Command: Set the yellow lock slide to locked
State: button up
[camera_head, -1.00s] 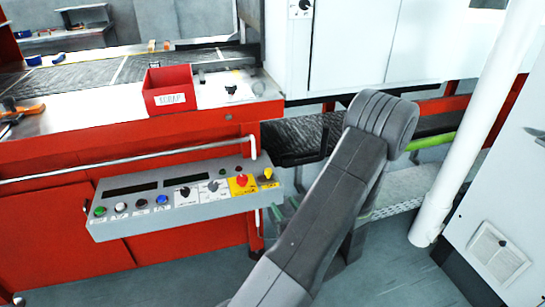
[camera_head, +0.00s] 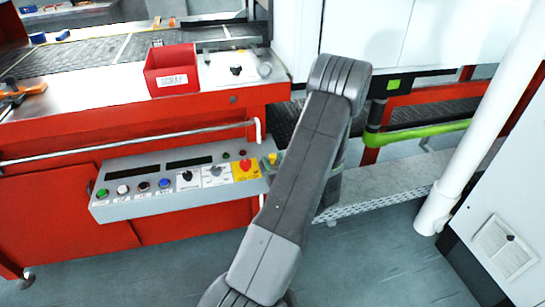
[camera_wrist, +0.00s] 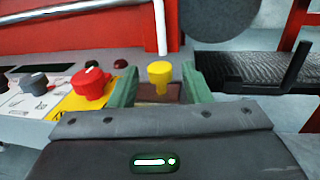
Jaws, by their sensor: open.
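The yellow lock slide (camera_head: 273,158) shows as a small yellow knob at the right end of the grey control panel (camera_head: 140,210). In the wrist view the knob (camera_wrist: 160,73) stands upright on a short stem, in a dark recess. My gripper (camera_wrist: 159,82) is open, with one green finger to the left of the knob and one to the right. Gaps show on both sides, so the fingers do not appear to touch it. In the head view my arm hides most of the gripper. I cannot read any lock marking.
A red mushroom button (camera_wrist: 90,83) on a yellow plate sits just left of my left finger. Several knobs and coloured buttons line the panel further left. A red scrap bin (camera_head: 171,70) stands on the machine top.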

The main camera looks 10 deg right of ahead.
aim_at(261, 164)
jog(key=shift+w+a, duration=0.2)
jog(key=shift+w, duration=0.8)
grip_shut()
jog(key=shift+a+f+b, duration=0.1)
jog(key=shift+a+b, duration=0.75)
jog(key=shift+a, duration=1.05)
grip_release()
jog(key=shift+s, duration=0.1)
